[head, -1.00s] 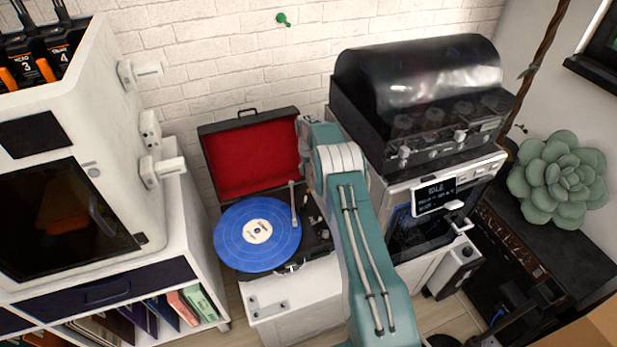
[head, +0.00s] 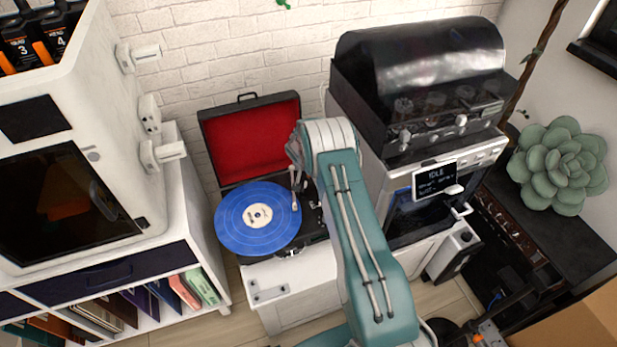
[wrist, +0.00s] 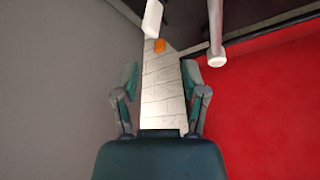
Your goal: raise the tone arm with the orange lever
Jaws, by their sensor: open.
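The open record player has a red-lined lid (head: 252,143) and a blue record (head: 257,217). Its pale tone arm (head: 295,188) stands at the record's right side. In the wrist view a small orange tip (wrist: 160,46), likely the lever, shows ahead of my gripper (wrist: 159,76), roughly in line with the gap between its fingers. My gripper is open and empty, with no visible contact with the orange tip. A pale rod (wrist: 216,40), likely the tone arm, is to the right. In the head view my arm hides the lever and most of my gripper.
A machine with a dark domed cover (head: 420,70) stands close to the right of my arm. A white cabinet (head: 90,150) stands at left. The red lid lining (wrist: 265,100) fills the wrist view's right side. A white stand (head: 268,290) supports the player.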

